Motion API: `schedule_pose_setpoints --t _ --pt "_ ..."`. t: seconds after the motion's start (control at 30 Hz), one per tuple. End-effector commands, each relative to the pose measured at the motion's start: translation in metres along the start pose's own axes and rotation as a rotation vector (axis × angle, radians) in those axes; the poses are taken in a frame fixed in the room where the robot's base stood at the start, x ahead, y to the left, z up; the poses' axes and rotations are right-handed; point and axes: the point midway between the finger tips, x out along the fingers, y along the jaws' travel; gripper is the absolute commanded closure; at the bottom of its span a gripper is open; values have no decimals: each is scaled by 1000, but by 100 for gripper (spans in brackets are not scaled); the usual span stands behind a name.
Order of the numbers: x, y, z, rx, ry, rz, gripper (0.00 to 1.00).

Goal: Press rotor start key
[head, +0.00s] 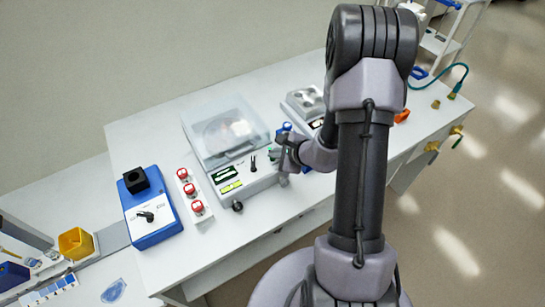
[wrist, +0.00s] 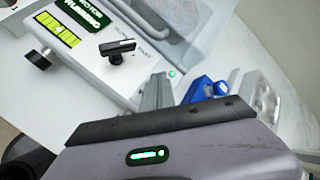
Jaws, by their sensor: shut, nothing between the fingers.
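The white centrifuge-like machine (head: 232,180) stands mid-bench with a clear lid (head: 225,130) that looks closed. Its front panel (wrist: 85,72) carries a dark display, a yellow-green display and a black lever knob (wrist: 117,49). My gripper (wrist: 160,78) is shut and empty, at the panel's right end. In the head view my gripper (head: 280,150) hides part of that end. I cannot tell whether it touches the key.
A strip with red-capped knobs (head: 189,190) and a blue device (head: 152,205) stand left of the machine. A balance-like device (head: 305,102) stands to the right, with a blue object (wrist: 205,90) close beside my fingers. A black round knob (wrist: 38,60) sticks out from the machine's front.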

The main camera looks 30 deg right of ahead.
Motion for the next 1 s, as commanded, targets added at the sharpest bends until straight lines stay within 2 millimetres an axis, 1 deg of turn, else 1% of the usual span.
schedule_pose_setpoints --t 0.27,0.53,0.87,1.0 --pt "-1 -1 1 0 0 0 100" --pt "-11 -8 8 0 0 -1 100" --pt "-12 -9 9 0 0 0 100" --pt "-20 -14 14 -2 0 -1 100"
